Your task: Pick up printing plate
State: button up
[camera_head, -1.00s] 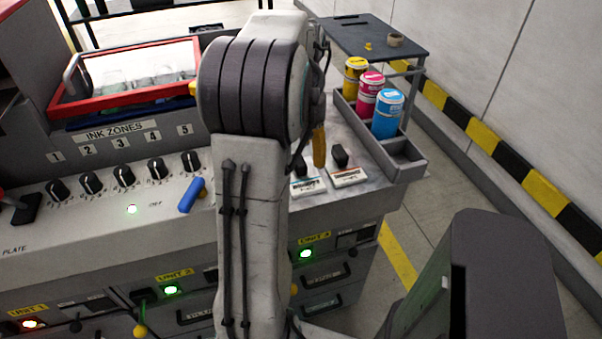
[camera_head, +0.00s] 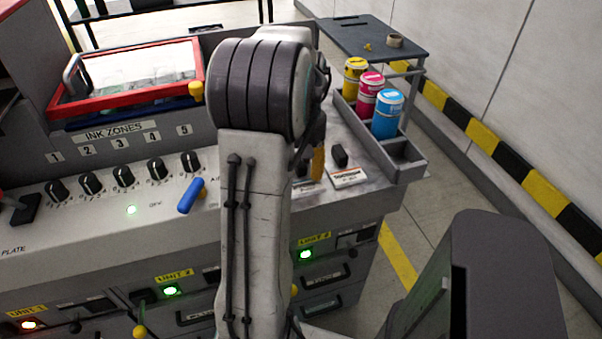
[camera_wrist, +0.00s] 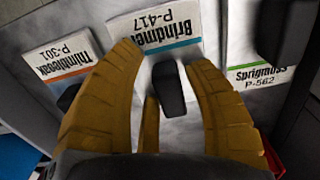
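Labelled plates with black handles lie side by side on the grey surface. The one marked "Brindmere P-417" (camera_wrist: 155,30) has a blue stripe and is centred in the wrist view; its black handle (camera_wrist: 169,88) stands between my yellow fingers. My gripper (camera_wrist: 163,62) is open around this handle, with gaps showing on both sides. The "Thimbloak P-301" plate (camera_wrist: 68,58), orange-striped, lies to the left, and the "Sprigmoss P-562" plate (camera_wrist: 258,75), green-striped, to the right. In the head view my arm partly hides the Brindmere plate (camera_head: 308,187); the orange-striped plate (camera_head: 348,178) shows beside it.
A grey tray (camera_head: 408,168) with yellow, magenta and cyan ink cans (camera_head: 388,114) borders the plates on the right. A blue-handled lever (camera_head: 192,195) and a row of black ink knobs (camera_head: 123,177) are left of my arm. A dark side table (camera_head: 370,38) stands behind.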

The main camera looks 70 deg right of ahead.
grip_shut()
jog(key=shift+r, duration=0.1)
dwell(0.4)
